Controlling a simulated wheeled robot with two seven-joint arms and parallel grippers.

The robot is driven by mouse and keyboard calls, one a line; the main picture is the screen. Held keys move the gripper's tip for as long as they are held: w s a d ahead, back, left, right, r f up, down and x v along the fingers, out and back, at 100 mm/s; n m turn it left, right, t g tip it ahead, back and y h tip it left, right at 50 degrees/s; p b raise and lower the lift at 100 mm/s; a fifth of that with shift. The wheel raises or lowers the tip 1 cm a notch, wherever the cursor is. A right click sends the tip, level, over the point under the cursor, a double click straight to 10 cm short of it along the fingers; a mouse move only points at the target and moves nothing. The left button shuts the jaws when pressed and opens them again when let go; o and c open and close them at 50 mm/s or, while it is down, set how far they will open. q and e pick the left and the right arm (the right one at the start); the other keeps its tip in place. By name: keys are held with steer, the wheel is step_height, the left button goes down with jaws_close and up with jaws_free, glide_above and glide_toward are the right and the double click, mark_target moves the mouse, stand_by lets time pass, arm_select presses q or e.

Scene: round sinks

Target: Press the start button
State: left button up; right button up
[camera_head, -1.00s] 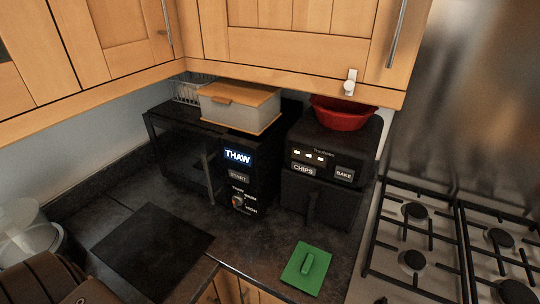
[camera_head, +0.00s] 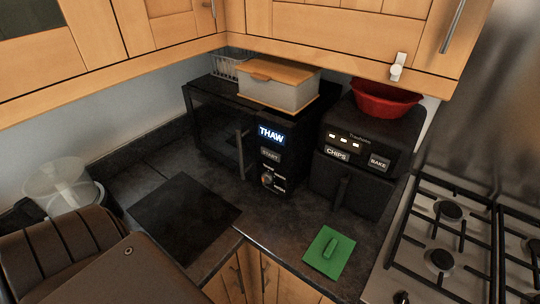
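The black microwave (camera_head: 212,128) stands at the back of the counter with its door shut. Its control panel is on the right side of its front. A lit display (camera_head: 271,135) there reads THAW. Just below it is the grey start button (camera_head: 271,155), labelled START, with a round knob (camera_head: 267,179) further down. The button is unobstructed, and nothing touches it. Neither of my grippers is in view.
A black air fryer (camera_head: 355,150) with a red bowl (camera_head: 385,98) on top stands right of the microwave. A lidded box (camera_head: 280,90) sits on the microwave. A dark mat (camera_head: 170,228) and green board (camera_head: 328,252) lie in front. A gas hob (camera_head: 420,250) is at right.

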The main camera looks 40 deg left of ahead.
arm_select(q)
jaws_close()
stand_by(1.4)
